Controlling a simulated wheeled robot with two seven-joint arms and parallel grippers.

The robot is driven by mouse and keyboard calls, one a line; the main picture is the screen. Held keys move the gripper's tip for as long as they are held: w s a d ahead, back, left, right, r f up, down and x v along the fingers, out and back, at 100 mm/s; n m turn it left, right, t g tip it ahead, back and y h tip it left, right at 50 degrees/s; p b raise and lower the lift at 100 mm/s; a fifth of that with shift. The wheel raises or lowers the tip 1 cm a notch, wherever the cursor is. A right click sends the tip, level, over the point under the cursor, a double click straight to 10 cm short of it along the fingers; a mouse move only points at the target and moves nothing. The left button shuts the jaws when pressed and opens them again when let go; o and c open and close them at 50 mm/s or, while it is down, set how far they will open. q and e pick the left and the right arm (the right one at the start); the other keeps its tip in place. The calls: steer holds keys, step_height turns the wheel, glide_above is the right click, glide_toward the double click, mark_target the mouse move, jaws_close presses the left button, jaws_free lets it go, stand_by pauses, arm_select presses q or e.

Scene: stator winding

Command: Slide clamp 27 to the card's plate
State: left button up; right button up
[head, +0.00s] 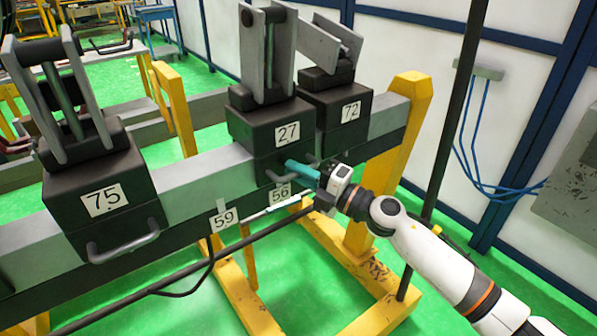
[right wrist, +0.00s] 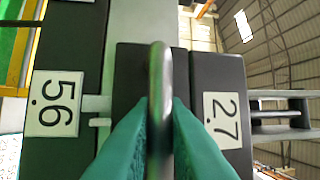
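Clamp 27 (head: 268,128) is a dark block with grey upright jaws, seated on the long grey beam (head: 190,182). A white number plate 56 (head: 281,193) is on the beam's side just below it, and plate 59 (head: 224,220) is further left. My right gripper (head: 302,172) has teal fingers at the clamp's front handle. In the right wrist view the fingers (right wrist: 160,120) press on both sides of the metal handle bar (right wrist: 160,75). Labels 27 (right wrist: 222,119) and 56 (right wrist: 55,104) flank it there. No card is visible. My left gripper is out of view.
Clamp 75 (head: 105,187) sits on the beam at the left, with bare beam between it and clamp 27. Clamp 72 (head: 343,113) stands close on the right of clamp 27. A yellow stand (head: 395,120) carries the beam's right end. A dark upright pole (head: 450,130) is near my right arm.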

jaws_close()
steer(key=shift+s+a+r+p, duration=0.1)
steer(key=shift+s+a+p, duration=0.2)
steer(key=shift+p, duration=0.3)
steer(key=shift+s+a, duration=0.15)
steer(key=shift+a, duration=0.1)
steer(key=shift+s+a, duration=0.1)
steer(key=shift+a, duration=0.05)
steer(key=o, duration=0.6)
jaws_free()
